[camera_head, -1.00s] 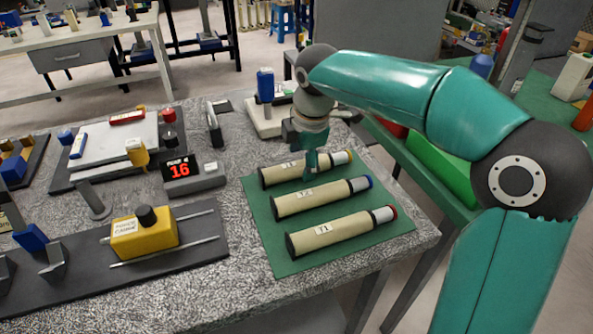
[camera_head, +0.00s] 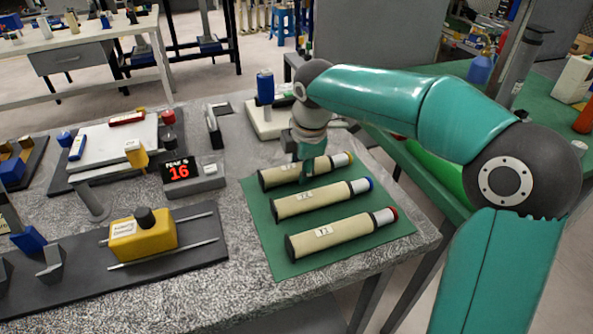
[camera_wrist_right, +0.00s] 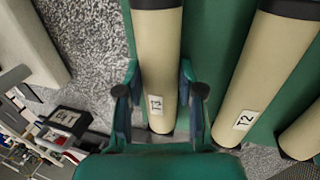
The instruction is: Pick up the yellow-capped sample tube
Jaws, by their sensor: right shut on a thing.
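The yellow-capped sample tube (camera_head: 280,176) is cream with a grey band and a yellow end. It lies on the green mat (camera_head: 262,212), the farthest of three tubes. My right gripper (camera_head: 307,172) comes down on its middle and hides part of it. In the right wrist view, the fingers of this gripper (camera_wrist_right: 161,95) are shut on the tube (camera_wrist_right: 157,50), one on each side near its T3 label. The tube appears to be still on the mat. My left gripper is not in view.
The blue-capped tube (camera_head: 310,201) and the red-capped tube (camera_head: 335,234) lie parallel, nearer on the mat. A display reading 16 (camera_head: 181,169) and a yellow block (camera_head: 145,238) stand to the left. A blue-topped post (camera_head: 265,86) stands behind the gripper.

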